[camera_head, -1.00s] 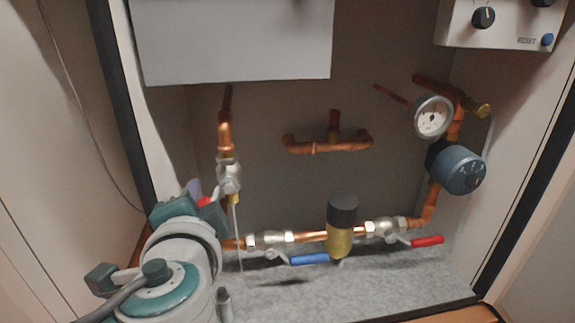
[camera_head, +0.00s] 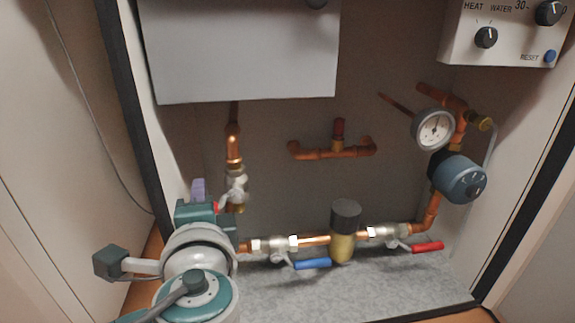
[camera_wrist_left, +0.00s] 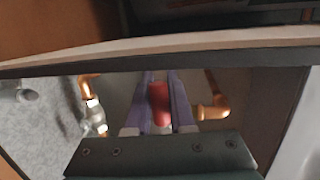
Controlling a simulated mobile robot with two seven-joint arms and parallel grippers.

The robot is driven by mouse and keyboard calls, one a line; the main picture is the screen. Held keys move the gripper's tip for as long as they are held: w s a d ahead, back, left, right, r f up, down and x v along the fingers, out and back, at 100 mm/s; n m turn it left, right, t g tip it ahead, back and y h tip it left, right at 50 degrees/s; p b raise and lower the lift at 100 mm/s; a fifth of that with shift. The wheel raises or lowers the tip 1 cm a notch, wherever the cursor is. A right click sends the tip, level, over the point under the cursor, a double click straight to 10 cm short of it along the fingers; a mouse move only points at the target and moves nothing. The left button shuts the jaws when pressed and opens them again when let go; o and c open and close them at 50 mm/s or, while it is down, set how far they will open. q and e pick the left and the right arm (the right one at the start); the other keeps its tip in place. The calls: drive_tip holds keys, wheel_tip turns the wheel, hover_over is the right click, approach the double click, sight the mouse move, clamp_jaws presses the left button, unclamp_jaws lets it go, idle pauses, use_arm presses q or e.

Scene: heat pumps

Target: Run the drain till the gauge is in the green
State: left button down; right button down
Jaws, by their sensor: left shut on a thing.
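The drain valve (camera_head: 236,185) is a metal valve with a short brass outlet, on the copper pipe at the left. My left gripper (camera_head: 207,203) reaches it from the left, largely hidden by my own wrist. In the left wrist view its purple fingers stand on both sides of the red lever handle (camera_wrist_left: 160,104), shut on it. No water stream shows below the outlet now. The round pressure gauge (camera_head: 435,129) is on the right pipe, with its needle roughly upright; its colour zones are too small to read. My right gripper is not in view.
A blue-handled valve (camera_head: 313,264), a brass-and-black fitting (camera_head: 343,235) and a red-handled valve (camera_head: 427,247) line the lower pipe. A blue-grey pump (camera_head: 459,178) sits below the gauge. A white box (camera_head: 240,55) and a control panel (camera_head: 510,35) hang above. Cabinet walls close both sides.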

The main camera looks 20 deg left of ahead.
use_arm(q)
drive_tip(key=shift+r, duration=0.15)
drive_tip(key=c, duration=0.8)
unclamp_jaws()
drive_tip(key=p+v, duration=0.4)
drive_tip(key=v, duration=0.6)
